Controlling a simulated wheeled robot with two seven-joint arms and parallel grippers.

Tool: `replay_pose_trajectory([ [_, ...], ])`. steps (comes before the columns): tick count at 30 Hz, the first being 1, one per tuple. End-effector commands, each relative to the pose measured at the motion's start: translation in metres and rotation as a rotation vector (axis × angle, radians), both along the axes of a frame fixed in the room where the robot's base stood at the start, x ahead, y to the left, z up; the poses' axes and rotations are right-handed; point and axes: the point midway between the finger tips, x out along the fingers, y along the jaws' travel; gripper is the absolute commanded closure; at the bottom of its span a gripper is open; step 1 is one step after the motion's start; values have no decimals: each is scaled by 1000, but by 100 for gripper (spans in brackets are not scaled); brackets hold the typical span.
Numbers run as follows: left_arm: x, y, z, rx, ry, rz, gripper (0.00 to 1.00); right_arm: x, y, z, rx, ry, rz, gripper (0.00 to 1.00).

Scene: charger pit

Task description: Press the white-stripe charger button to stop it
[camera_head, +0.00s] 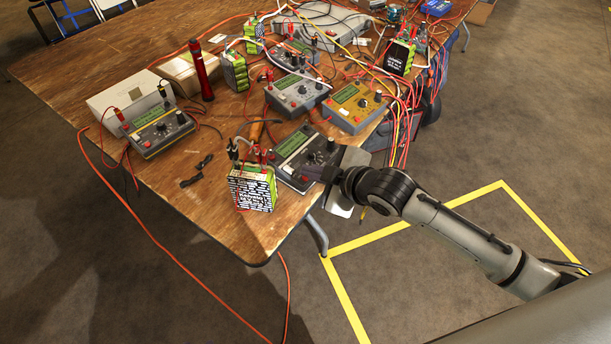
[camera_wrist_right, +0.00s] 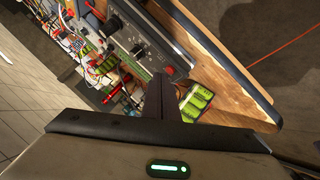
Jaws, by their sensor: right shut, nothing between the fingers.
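The charger with a pale stripe (camera_head: 292,146) is a dark grey box with a green screen at the table's near right corner. In the right wrist view, the closed fingers (camera_wrist_right: 159,82) point at the control face of a grey charger (camera_wrist_right: 150,38) with a large knob. The gripper hides part of the panel, and I cannot make out the button clearly. My left gripper is not in view.
A black-and-white patterned battery pack (camera_head: 252,188) stands left of the gripper. An orange charger (camera_head: 353,106), a grey charger (camera_head: 296,96) and a yellow-edged charger (camera_head: 158,130) stand nearby. Loose cables cross the wooden table (camera_head: 215,215). The floor on the right is clear.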

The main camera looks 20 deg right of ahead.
Motion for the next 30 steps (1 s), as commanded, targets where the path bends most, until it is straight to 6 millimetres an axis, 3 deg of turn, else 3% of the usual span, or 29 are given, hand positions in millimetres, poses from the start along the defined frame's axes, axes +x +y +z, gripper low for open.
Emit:
replay_pose_trajectory([
  [30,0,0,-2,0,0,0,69,1,1,-8,0,1,0,100],
])
